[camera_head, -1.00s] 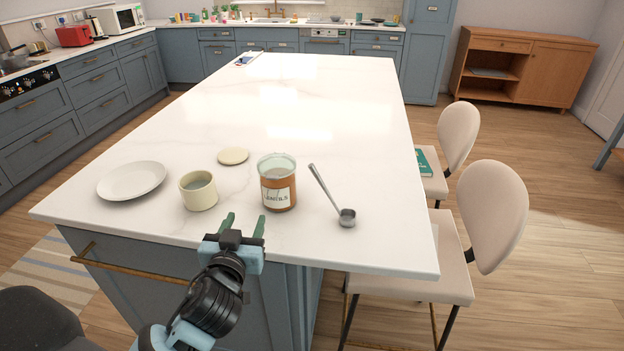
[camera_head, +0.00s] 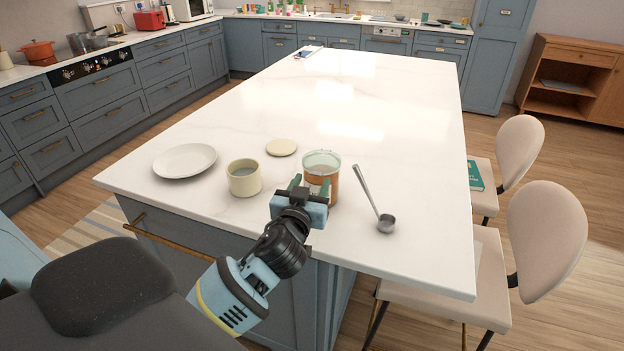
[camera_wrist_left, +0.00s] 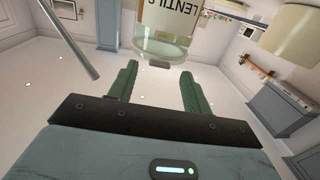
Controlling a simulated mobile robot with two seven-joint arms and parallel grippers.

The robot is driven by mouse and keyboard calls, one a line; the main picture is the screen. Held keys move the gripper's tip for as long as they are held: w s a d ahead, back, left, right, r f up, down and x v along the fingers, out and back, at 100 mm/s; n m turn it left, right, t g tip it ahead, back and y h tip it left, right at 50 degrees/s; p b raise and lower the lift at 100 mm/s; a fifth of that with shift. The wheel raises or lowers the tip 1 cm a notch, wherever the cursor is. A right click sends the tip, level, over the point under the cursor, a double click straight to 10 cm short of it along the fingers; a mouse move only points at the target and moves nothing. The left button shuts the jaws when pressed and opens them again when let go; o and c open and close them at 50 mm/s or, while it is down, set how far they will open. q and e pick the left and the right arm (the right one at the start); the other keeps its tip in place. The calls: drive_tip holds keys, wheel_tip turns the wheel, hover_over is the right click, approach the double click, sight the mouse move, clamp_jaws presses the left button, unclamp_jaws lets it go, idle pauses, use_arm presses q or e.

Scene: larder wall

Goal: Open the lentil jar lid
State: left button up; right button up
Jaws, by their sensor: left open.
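The lentil jar (camera_head: 322,176) stands upright on the white island top near its front edge. It is clear glass with an orange-brown filling and a pale greenish top. In the left wrist view the jar (camera_wrist_left: 165,38) appears upside down with its "LENTILS" label. I cannot tell a separate lid on it clearly. My left gripper (camera_head: 310,183) is open at the near side of the jar, partly covering it in the head view. In the wrist view its two green fingers (camera_wrist_left: 158,69) point toward the jar's top end, with nothing clearly held between them. My right gripper is not in view.
A cream pot (camera_head: 244,180) stands left of the jar, with a round cream disc (camera_head: 281,147) behind it. A white plate (camera_head: 184,160) lies farther left. A metal scoop (camera_head: 386,222) lies to the right. The island top (camera_head: 320,100) behind is mostly clear. Chairs (camera_head: 545,240) stand at right.

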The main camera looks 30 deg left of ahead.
sight(321, 162)
use_arm(q)
drive_tip(key=shift+x, duration=1.05)
drive_tip(key=shift+c, duration=0.4)
clamp_jaws()
